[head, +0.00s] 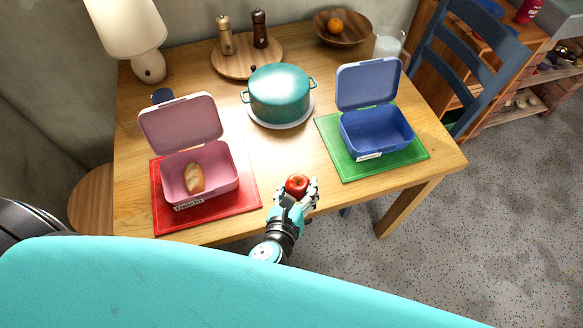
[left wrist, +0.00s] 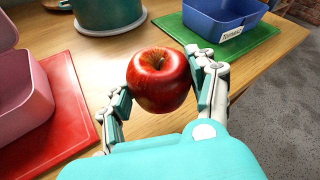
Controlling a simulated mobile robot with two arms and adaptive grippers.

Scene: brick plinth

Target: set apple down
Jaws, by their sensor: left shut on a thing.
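A red apple (head: 297,185) is held between the fingers of my left gripper (head: 296,196), near the front edge of the wooden table (head: 275,160). In the left wrist view the apple (left wrist: 159,79) sits between the two fingers (left wrist: 165,95), stem up, over the table top. I cannot tell whether it touches the table. A pink lunch box (head: 199,172) with its lid open holds a bread roll (head: 194,178). An open blue lunch box (head: 376,133) looks empty. My right gripper is not in view.
The pink box stands on a red mat (head: 245,199), the blue box on a green mat (head: 345,168). A teal pot (head: 278,93) stands behind, between them. A wooden bowl with an orange, grinders, a lamp and a glass stand farther back. Bare table lies between the mats.

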